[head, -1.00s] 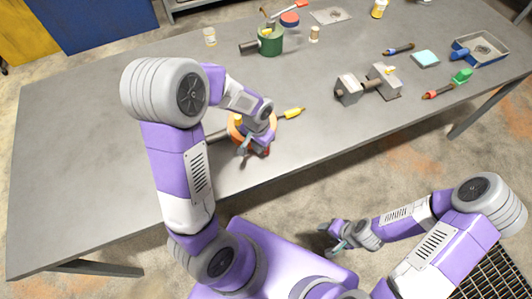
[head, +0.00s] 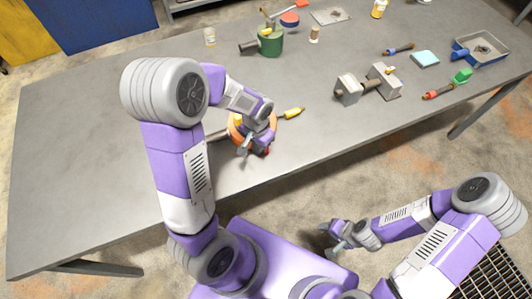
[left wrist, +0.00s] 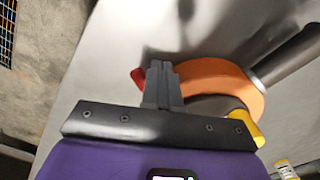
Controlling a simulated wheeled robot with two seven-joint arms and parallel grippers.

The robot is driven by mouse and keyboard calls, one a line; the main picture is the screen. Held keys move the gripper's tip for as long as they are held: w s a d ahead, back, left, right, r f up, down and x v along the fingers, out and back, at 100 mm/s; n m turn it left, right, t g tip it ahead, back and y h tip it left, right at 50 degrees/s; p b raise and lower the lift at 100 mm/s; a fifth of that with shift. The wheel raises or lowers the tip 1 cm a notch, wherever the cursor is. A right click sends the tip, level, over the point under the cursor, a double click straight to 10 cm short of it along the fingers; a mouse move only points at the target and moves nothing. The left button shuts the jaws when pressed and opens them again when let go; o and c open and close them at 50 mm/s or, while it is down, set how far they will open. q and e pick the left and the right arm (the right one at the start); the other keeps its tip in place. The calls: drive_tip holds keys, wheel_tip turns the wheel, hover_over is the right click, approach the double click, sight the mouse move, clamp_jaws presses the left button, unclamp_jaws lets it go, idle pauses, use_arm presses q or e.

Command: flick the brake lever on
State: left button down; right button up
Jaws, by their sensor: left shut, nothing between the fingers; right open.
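An orange round unit (head: 234,129) stands on the grey table, partly hidden by my left gripper. It also shows in the left wrist view (left wrist: 225,80), with a dark shaft (left wrist: 288,58) out to one side and a yellow part (left wrist: 245,126). A small red piece (left wrist: 137,77) shows right beside my fingertips; it looks like a lever tip, but most of it is hidden. My left gripper (head: 243,149) is shut and empty at the unit's near edge; whether it touches the red piece is unclear. My right gripper (head: 338,246) is open and empty, off the table's front.
A green unit (head: 269,43) with a red-tipped lever (head: 300,5) stands at the back. A grey block unit (head: 348,89) and a blue tray (head: 462,53) are to the right. The table's left part is clear.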

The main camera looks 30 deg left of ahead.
use_arm(q)
drive_tip(key=shift+w+d, duration=0.4)
drive_tip(key=shift+d, duration=0.2)
drive_tip(key=shift+w+d, duration=0.35)
drive_tip(key=shift+d, duration=0.2)
wheel_tip(320, 180, up, 7)
drive_tip(key=p, duration=0.5)
drive_tip(key=shift+s+a+p, duration=0.25)
drive_tip(key=shift+a+p, duration=0.05)
drive_tip(key=shift+a, duration=0.1)
